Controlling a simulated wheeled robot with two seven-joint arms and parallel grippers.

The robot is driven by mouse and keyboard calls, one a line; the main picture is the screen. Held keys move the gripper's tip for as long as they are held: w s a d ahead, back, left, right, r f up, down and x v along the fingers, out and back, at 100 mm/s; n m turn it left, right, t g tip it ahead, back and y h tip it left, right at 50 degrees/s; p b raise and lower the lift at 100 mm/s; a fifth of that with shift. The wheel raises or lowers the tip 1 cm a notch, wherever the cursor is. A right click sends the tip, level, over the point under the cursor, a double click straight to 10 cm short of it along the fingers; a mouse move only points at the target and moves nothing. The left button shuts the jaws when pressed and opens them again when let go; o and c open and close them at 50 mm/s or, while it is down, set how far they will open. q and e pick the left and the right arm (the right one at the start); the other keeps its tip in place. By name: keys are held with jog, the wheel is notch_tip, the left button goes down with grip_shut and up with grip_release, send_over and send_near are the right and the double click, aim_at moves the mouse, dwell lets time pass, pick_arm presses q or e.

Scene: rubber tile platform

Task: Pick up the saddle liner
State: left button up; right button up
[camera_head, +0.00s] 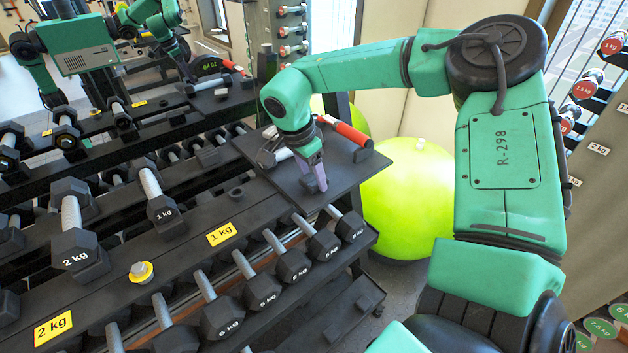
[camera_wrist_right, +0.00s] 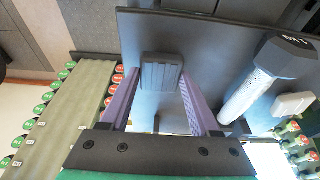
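I take the dark grey ribbed block (camera_wrist_right: 161,72) on the black platform to be the saddle liner. My left gripper does not show in either view.
On the platform, a dumbbell with a white handle (camera_wrist_right: 244,97) and a pale block (camera_wrist_right: 292,104) lie right of the fingers in the wrist view. A red cylinder (camera_head: 343,130) lies at the platform's back. Racked dumbbells (camera_head: 292,262) stand in front; a yellow-green ball (camera_head: 410,200) is to the right.

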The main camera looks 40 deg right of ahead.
aim_at(313, 180)
jog(key=c, duration=0.7)
jog(key=shift+r, duration=0.15)
notch_tip(313, 180, up, 20)
jog(key=shift+f, duration=0.1)
